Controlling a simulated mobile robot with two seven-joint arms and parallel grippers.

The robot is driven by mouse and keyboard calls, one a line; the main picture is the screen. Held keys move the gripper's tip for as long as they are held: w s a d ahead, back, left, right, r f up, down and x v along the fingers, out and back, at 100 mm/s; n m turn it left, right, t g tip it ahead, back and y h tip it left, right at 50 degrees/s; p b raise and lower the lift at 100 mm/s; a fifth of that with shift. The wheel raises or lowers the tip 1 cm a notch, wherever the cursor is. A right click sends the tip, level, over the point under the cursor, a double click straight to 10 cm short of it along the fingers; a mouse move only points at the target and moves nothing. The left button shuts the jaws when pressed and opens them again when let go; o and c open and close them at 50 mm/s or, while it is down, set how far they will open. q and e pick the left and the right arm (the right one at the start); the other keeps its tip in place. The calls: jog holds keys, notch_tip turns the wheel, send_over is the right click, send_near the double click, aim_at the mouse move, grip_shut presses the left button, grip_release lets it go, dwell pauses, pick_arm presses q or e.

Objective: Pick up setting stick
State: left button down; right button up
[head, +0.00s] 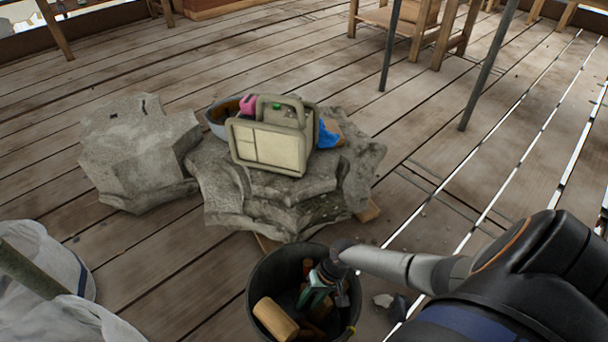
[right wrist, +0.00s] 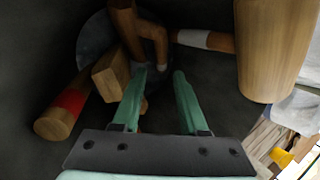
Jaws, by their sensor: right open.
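My right gripper (head: 312,292) reaches down into a black bucket (head: 258,283). In the right wrist view its two green fingers (right wrist: 159,78) are apart, with nothing held between them. Beyond the fingertips several wooden tool handles lie in the bucket. One is a round wooden stick with a red band (right wrist: 62,112), at the left. A squared wooden piece (right wrist: 110,75) lies close to the left fingertip. Brown handles (right wrist: 135,30) rise above the fingertips. I cannot tell for sure which piece is the setting stick. My left gripper is not in view.
A large wooden cylinder (head: 275,318) leans in the bucket, at the right in the wrist view (right wrist: 272,45). Behind the bucket are carved stone blocks (head: 275,205) with a beige radio-like box (head: 268,145) on top. White sacks (head: 45,290) stand at left. Plank floor (head: 180,280) is open between.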

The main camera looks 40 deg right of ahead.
jog(key=b, duration=0.4)
send_over(300, 323)
notch_tip(300, 323, down, 6)
jog(key=shift+f, duration=0.2)
jog(key=b+x, duration=0.3)
jog(key=x, duration=0.2)
jog(key=shift+s+a, duration=0.15)
jog(key=shift+a, duration=0.05)
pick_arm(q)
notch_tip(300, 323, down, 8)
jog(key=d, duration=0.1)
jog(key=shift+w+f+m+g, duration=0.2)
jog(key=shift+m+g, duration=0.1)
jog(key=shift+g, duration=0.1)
pick_arm(e)
jog(key=shift+c, duration=0.4)
grip_shut()
